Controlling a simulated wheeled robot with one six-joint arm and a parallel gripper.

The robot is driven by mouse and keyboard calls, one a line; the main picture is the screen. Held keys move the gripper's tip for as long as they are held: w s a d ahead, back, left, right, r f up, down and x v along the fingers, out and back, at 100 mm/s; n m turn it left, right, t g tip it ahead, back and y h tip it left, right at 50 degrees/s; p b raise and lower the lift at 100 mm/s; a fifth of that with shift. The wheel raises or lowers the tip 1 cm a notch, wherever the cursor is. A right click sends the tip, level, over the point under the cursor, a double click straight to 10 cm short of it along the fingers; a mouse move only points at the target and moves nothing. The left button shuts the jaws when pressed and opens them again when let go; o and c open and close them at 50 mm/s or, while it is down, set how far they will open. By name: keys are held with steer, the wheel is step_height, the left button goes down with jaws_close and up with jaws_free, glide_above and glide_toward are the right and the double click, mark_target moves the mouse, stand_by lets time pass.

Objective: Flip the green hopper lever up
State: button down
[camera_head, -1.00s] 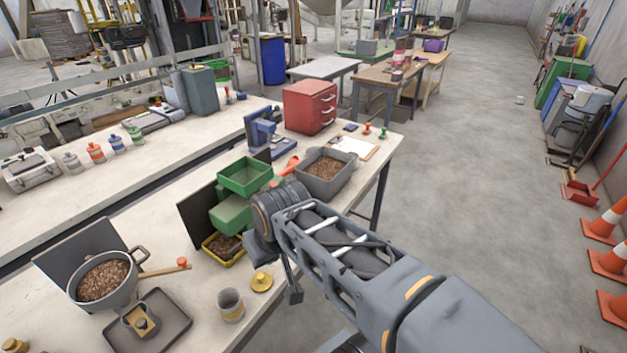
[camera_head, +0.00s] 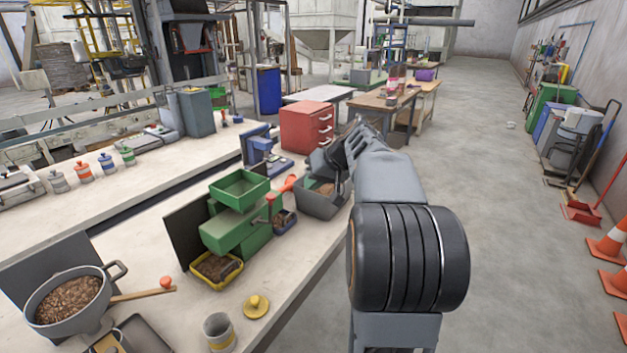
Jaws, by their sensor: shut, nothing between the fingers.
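The green hopper (camera_head: 240,187) sits on top of a green machine body (camera_head: 236,230) on the near bench. A small lever with a red knob (camera_head: 270,198) shows at the right side of the body; its exact tilt is hard to tell. A yellow-rimmed tray (camera_head: 238,277) of pellets stands below the body. My gripper (camera_head: 341,187) is small and dark, over the right side of the grey pellet bin. It is shut and empty, right of the lever and apart from it. My arm partly hides it.
The grey bin (camera_head: 312,206) of pellets, with an orange-red handle (camera_head: 288,184), stands behind right. A red drawer cabinet (camera_head: 307,126) and a blue device (camera_head: 262,150) stand farther back. A pot (camera_head: 68,297), grey cup (camera_head: 219,333) and yellow lid (camera_head: 256,306) are in front.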

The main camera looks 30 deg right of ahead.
steer(key=w+a+f+p, duration=0.1)
steer(key=w+a+f, duration=0.3)
steer(key=a, duration=0.1)
steer(key=shift+w+a, duration=0.25)
steer(key=shift+a, duration=0.1)
steer(key=shift+r+p, duration=0.1)
steer(key=shift+p, duration=0.2)
